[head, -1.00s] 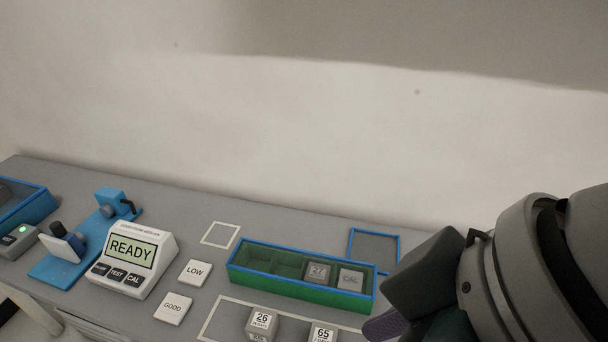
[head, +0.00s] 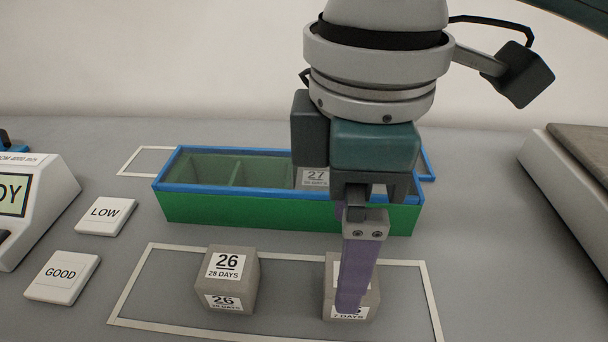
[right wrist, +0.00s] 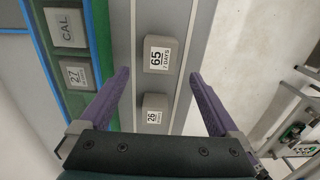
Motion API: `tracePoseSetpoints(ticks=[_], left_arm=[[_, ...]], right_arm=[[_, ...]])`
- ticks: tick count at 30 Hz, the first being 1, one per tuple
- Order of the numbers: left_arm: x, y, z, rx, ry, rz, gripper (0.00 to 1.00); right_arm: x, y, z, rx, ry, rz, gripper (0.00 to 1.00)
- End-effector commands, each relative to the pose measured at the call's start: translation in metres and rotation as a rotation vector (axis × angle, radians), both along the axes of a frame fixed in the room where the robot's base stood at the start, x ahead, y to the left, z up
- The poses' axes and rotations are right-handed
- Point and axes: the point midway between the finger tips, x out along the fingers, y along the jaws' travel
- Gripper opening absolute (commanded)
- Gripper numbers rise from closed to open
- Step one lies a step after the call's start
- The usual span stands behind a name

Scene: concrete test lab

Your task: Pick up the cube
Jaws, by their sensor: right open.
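Two grey cubes stand inside a white outline on the bench. The cube labelled 26 (head: 231,280) is uncovered in the head view. The cube labelled 65 (head: 373,301) is partly hidden behind a purple finger of my right gripper (head: 351,300). In the right wrist view, cube 65 (right wrist: 161,56) appears between and just beyond the spread fingertips of the right gripper (right wrist: 158,75). Cube 26 (right wrist: 155,114) lies nearer the palm in that picture. The right gripper is open and empty; contact with cube 65 cannot be told. My left gripper is not in view.
A green, blue-rimmed tray (head: 200,210) behind the cubes holds a block labelled 27 (head: 313,177) and a CAL block (right wrist: 65,28). LOW (head: 106,215) and GOOD (head: 62,275) tiles and a display device (head: 30,200) lie left. A raised grey unit (head: 570,190) stands right.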

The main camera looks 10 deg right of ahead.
Motion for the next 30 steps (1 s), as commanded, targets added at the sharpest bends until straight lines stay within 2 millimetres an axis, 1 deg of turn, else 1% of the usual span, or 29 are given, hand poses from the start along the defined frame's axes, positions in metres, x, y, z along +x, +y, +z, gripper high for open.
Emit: tracePoseSetpoints(ticks=[1,3,8,12,15,18,24,25,30], left_arm=[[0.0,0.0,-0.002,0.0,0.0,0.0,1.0],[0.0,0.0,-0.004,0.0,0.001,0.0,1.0],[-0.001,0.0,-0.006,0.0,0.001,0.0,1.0],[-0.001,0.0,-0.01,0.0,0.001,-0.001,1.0],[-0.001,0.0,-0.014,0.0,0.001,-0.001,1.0],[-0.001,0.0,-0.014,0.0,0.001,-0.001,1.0],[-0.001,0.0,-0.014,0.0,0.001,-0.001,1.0],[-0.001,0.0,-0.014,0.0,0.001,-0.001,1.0],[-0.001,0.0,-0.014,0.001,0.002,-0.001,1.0]], right_arm=[[0.0,0.0,-0.009,0.0,0.001,-0.002,0.97],[0.0,0.0,-0.016,0.0,0.001,-0.002,0.97],[0.0,-0.003,-0.03,0.0,0.0,-0.002,0.97],[-0.002,-0.011,-0.053,-0.001,0.001,-0.003,0.97],[-0.001,-0.01,-0.066,0.001,-0.001,-0.001,0.97],[-0.002,-0.01,-0.073,0.001,-0.002,0.0,0.97],[-0.001,-0.01,-0.073,0.002,-0.004,0.0,0.97],[-0.001,-0.01,-0.073,0.002,-0.004,0.0,0.96],[-0.001,-0.01,-0.073,0.002,-0.004,0.0,0.77]])
